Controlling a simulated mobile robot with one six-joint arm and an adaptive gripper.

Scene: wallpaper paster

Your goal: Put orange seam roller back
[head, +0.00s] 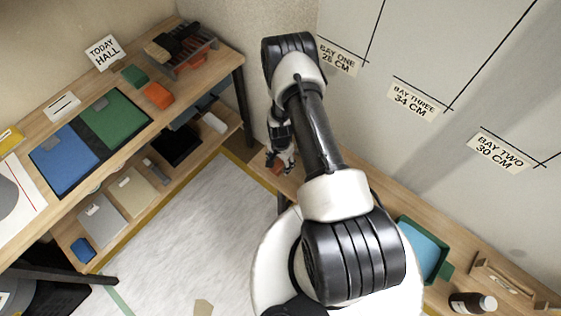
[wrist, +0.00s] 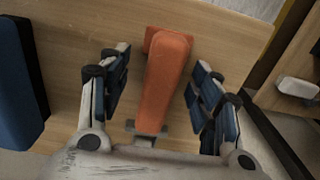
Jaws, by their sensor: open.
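An orange seam roller (wrist: 165,75) lies on a wooden surface (wrist: 85,20) in the wrist view, with its grey metal end toward the palm. My gripper (wrist: 157,68) is open, with one finger on each side of the orange handle and a gap showing on both sides. In the head view my gripper (head: 281,160) is low by the wall, past my arm, above the wooden bench. A bit of orange (head: 277,170) shows beneath it there, mostly hidden by the fingers.
A dark blue object (wrist: 18,80) lies left of my gripper in the wrist view. A two-level shelf (head: 226,62) on the left holds a rack (head: 193,60), an orange block (head: 158,95) and blue and green panels. A green tray (head: 440,262) and brown bottle (head: 472,302) stand right.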

